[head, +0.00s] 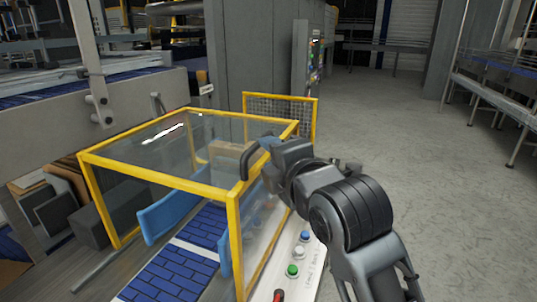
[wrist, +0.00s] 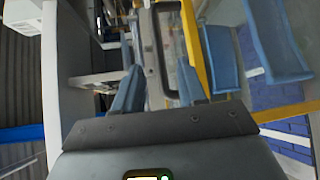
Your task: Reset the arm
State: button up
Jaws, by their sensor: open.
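My gripper (wrist: 161,70) is open, with its two blue fingers spread in the wrist view. A dark grey handle (wrist: 153,50) lies between the fingers in that picture, and I cannot tell whether they touch it. In the head view the handle (head: 247,163) stands at the right side of a clear guard with a yellow frame (head: 235,212). My arm reaches in from the lower right to this handle. My gripper is mostly hidden behind my wrist there.
Under the guard runs a blue conveyor (head: 178,270) with blue side plates (head: 170,215). A panel with coloured buttons (head: 299,251) is below my arm. A yellow mesh fence (head: 308,115) stands behind. Open grey floor (head: 400,130) lies to the right, with metal roller racks (head: 490,95) beyond.

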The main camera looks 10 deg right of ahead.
jog(key=s+d+f+m+h, duration=0.1)
jog(key=s+d+f+m, duration=0.2)
jog(key=s+f+m, duration=1.3)
jog(key=s+d+m, duration=0.2)
jog(key=s+d, duration=0.1)
jog(key=s, duration=1.2)
jog(key=s+d+f+m+g+h, duration=0.1)
jog(key=s+d+m, duration=0.1)
jog(key=s, duration=1.3)
jog(key=shift+s+d+m, duration=0.3)
jog(key=shift+d+m, duration=0.1)
jog(key=shift+m, duration=0.2)
